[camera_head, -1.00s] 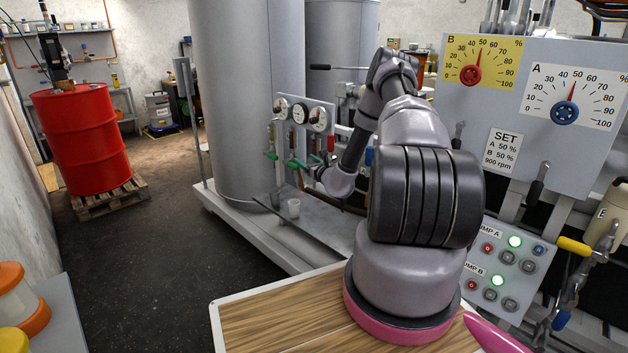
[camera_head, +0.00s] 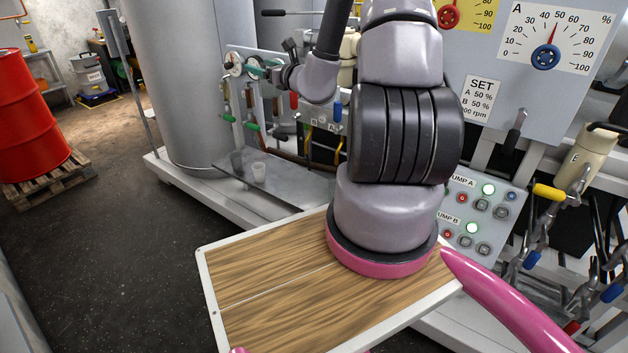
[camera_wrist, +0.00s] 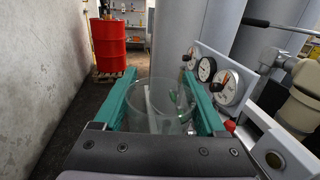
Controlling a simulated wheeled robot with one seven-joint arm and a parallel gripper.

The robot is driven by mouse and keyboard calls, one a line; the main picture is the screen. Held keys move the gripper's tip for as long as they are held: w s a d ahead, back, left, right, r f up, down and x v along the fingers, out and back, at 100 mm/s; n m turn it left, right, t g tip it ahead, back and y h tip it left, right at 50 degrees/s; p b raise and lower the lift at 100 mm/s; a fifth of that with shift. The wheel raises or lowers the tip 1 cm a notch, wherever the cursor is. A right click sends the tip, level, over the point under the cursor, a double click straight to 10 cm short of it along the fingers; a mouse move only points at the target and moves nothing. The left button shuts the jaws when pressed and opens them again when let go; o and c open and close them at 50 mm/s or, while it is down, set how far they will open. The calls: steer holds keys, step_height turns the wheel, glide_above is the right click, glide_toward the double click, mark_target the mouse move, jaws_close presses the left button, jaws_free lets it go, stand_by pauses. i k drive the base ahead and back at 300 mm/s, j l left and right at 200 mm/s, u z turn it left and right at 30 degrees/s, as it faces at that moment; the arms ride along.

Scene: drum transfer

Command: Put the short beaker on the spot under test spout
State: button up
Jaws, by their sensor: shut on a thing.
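My gripper (camera_wrist: 160,105) is shut on a clear glass beaker (camera_wrist: 160,92), whose wide rim shows between the teal fingers in the wrist view. In the head view my gripper (camera_head: 256,69) points left in front of the gauge panel; the held beaker is hard to make out there. I cannot tell which is the test spout, and no marked spot is clear.
Round gauges (camera_wrist: 207,69) are close to the right of my gripper. A large grey tank (camera_head: 180,80) stands behind. A red drum (camera_head: 28,115) sits on a wooden pallet (camera_head: 50,180) at left. The pump panel (camera_head: 480,215) is at right. Open floor lies at left.

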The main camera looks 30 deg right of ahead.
mark_target(307, 191)
steer(key=i+j+z, duration=1.15)
steer(key=j+z, duration=0.25)
steer(key=i+j+z, duration=0.1)
steer(key=j+z, duration=0.25)
steer(key=j, duration=0.15)
steer(key=j+z, duration=0.8)
steer(key=j, duration=0.15)
